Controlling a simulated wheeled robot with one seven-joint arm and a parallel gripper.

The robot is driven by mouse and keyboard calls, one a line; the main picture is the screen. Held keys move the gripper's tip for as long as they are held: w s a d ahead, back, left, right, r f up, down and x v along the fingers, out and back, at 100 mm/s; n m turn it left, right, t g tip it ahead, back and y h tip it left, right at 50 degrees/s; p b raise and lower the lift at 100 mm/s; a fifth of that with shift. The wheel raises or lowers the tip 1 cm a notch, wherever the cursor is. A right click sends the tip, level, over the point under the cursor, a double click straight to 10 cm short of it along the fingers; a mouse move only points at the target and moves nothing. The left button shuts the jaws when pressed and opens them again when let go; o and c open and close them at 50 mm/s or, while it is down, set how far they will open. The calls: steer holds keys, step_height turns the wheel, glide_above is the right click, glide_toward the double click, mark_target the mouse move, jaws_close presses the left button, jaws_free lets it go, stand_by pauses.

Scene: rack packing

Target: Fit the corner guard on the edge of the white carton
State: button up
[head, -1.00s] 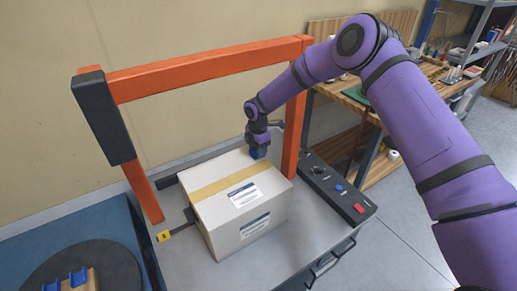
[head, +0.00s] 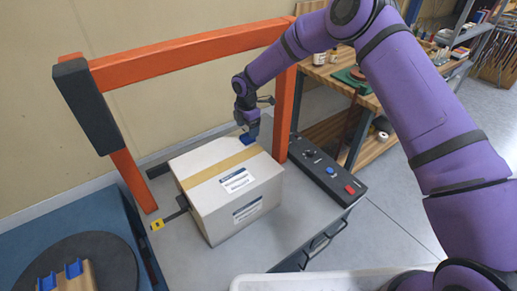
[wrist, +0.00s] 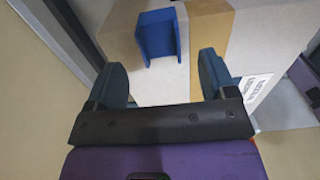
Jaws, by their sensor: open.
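The white carton (head: 225,190) stands on the grey table inside the orange frame, with a tan tape strip (head: 222,172) along its top. The blue corner guard (head: 247,139) sits at the carton's far right top edge. In the wrist view the guard (wrist: 160,36) rests against the carton (wrist: 158,85), beside the tape. My gripper (head: 247,120) is just above and behind the guard. In the wrist view its fingers (wrist: 162,80) are spread wide and empty, and the guard lies ahead of them, apart from both. How fully the guard seats on the edge is hard to tell.
The orange frame (head: 190,58) arches over the carton. A control box (head: 325,172) lies right of it. More blue guards (head: 72,270) lie on a holder at lower left. A pale bin (head: 300,283) is at the front.

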steer(key=s+d, duration=0.1)
steer(key=s, duration=0.4)
steer(key=s+d+r, duration=0.1)
steer(key=s+d, duration=0.1)
steer(key=s, duration=0.3)
steer(key=s+d, duration=0.1)
steer(key=s, duration=0.4)
steer(key=shift+s+d+r, duration=0.15)
steer(key=shift+d+r, duration=0.05)
steer(key=shift+d, duration=0.1)
